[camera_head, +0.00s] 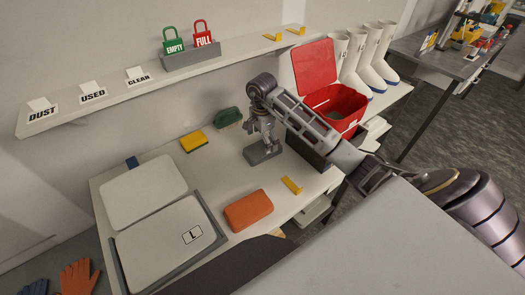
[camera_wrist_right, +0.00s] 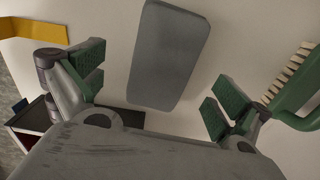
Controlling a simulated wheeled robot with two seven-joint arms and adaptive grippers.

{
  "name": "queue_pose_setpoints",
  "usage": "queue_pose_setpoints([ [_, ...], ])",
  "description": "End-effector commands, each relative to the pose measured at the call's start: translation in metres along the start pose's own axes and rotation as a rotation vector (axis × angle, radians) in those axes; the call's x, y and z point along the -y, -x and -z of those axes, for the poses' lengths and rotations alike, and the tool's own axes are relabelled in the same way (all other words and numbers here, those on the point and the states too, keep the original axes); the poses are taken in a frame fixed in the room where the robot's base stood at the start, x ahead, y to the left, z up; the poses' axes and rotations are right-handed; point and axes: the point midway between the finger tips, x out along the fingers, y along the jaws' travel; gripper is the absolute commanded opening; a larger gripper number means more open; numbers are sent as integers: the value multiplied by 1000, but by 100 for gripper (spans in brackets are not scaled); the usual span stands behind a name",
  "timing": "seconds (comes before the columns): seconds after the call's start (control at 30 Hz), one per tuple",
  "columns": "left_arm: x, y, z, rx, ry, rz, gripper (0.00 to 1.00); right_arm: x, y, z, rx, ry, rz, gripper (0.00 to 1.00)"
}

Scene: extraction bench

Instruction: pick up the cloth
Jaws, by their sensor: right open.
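A grey, flat, rounded slab (camera_head: 268,155) lies on the white bench, directly under my right gripper (camera_head: 263,138). It looks like a folded cloth, though the frames do not settle this. In the right wrist view the grey slab (camera_wrist_right: 168,55) lies beyond and between the two green-padded fingers. My right gripper (camera_wrist_right: 152,94) is open, with nothing held between its fingers. An orange, rounded pad (camera_head: 249,210) lies nearer the bench's front edge; it could also be a folded cloth. My left gripper is not in view.
The brush (camera_wrist_right: 297,90) is close to the right finger in the wrist view. A yellow piece (camera_head: 292,185) and an open red box (camera_head: 338,108) are to the right.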

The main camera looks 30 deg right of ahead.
Motion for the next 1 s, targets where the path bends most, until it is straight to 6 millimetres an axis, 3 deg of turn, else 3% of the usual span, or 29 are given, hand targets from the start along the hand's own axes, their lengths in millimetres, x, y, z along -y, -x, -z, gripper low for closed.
queue_pose_setpoints([
  [0.27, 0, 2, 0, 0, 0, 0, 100, 1, -6, 0, 3, 1, -1, 100],
  [0.57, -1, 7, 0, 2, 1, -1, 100, 4, -28, 4, 3, -1, -3, 100],
  [0.8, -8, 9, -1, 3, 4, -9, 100, 4, -48, 5, 2, -1, -1, 100],
  [1.0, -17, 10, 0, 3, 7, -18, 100, 4, -52, 6, 0, 0, 1, 100],
])
